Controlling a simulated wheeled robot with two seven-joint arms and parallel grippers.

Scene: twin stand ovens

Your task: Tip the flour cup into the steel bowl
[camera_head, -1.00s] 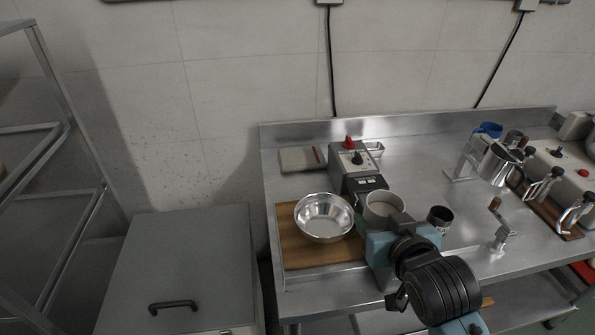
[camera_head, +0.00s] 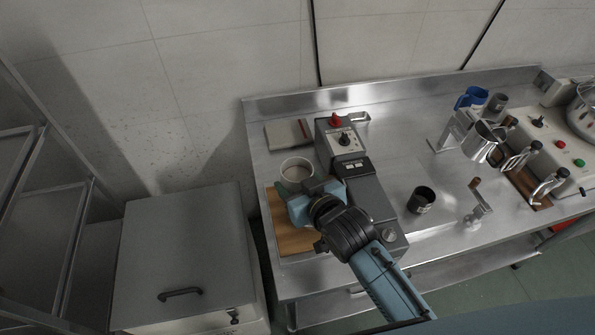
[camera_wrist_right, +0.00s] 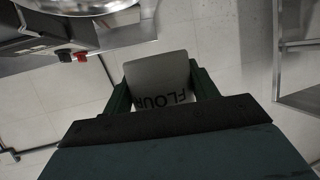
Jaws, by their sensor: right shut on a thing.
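The flour cup (camera_head: 297,170) is white and held by my right gripper (camera_head: 312,197). Its open mouth faces up toward the head camera, with pale contents inside. In the right wrist view the cup (camera_wrist_right: 160,76) sits between the fingers, its FLOUR lettering partly covered. The steel bowl is hidden behind my right gripper and the cup in the head view. A shiny round steel rim at the top left of the wrist view (camera_wrist_right: 75,8) looks like this bowl. The wooden board (camera_head: 289,240) shows below the gripper. My left gripper is out of view.
A grey control box (camera_head: 345,140) with a red knob stands just right of the cup. A dark cup (camera_head: 421,200) and a hand-cranked tool (camera_head: 478,205) are farther right. A flat pale box (camera_head: 287,133) lies behind. A lidded grey chest (camera_head: 180,250) stands left.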

